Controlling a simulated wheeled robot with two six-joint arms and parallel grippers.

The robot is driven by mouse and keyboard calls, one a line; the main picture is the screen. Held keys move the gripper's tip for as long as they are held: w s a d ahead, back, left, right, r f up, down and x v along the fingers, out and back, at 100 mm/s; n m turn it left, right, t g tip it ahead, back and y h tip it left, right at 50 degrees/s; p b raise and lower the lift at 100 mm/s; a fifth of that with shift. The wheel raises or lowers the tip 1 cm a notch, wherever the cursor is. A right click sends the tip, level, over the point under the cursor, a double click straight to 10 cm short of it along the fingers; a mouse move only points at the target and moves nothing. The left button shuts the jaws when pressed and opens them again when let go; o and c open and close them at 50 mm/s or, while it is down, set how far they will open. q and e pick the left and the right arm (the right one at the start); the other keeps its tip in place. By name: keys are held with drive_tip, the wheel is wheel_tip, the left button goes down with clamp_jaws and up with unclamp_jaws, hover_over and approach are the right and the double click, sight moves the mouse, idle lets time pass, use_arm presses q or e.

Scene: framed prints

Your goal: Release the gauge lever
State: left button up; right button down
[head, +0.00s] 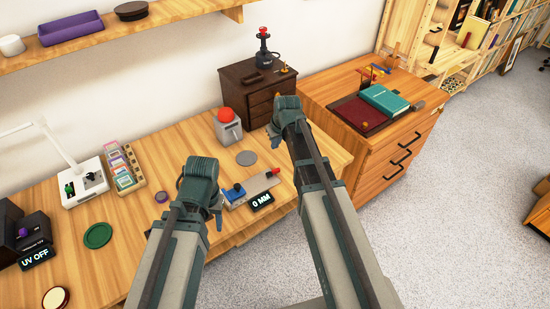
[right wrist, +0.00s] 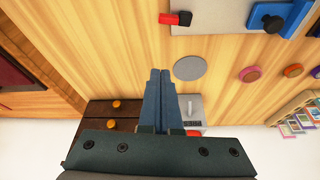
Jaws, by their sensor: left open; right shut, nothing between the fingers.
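The gauge (head: 250,190) is a pale flat plate on the wooden desk, with a blue block, a dark display reading "0 MM" and a red-tipped lever (head: 273,173) at its right end. In the right wrist view the red lever tip (right wrist: 176,18) and the blue block (right wrist: 280,14) show at the top. My left gripper (head: 190,208) is open just left of the gauge, partly hidden by its own arm. My right gripper (head: 275,138) is shut and empty, beyond the gauge near the small drawer chest. Its closed fingers also show in the right wrist view (right wrist: 160,74), apart from the lever.
A grey box with a red dome (head: 228,122) and a grey disc (head: 246,158) stand behind the gauge. The dark drawer chest (head: 245,92) is close to my right gripper. A card rack (head: 122,167), lamp base (head: 84,183) and green disc (head: 97,235) lie left.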

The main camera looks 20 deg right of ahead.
sight(273, 173)
drive_tip(key=b+x, duration=0.9)
drive_tip(key=x, duration=0.1)
drive_tip(key=shift+s+f, duration=0.1)
drive_tip(key=shift+s+f+b, duration=0.15)
drive_tip(key=shift+s+b, duration=0.1)
drive_tip(key=shift+b, duration=0.1)
drive_tip(key=s, duration=0.3)
drive_tip(key=shift+s+d+r, duration=0.2)
drive_tip(key=shift+d+r, duration=0.05)
drive_tip(key=shift+d, duration=0.05)
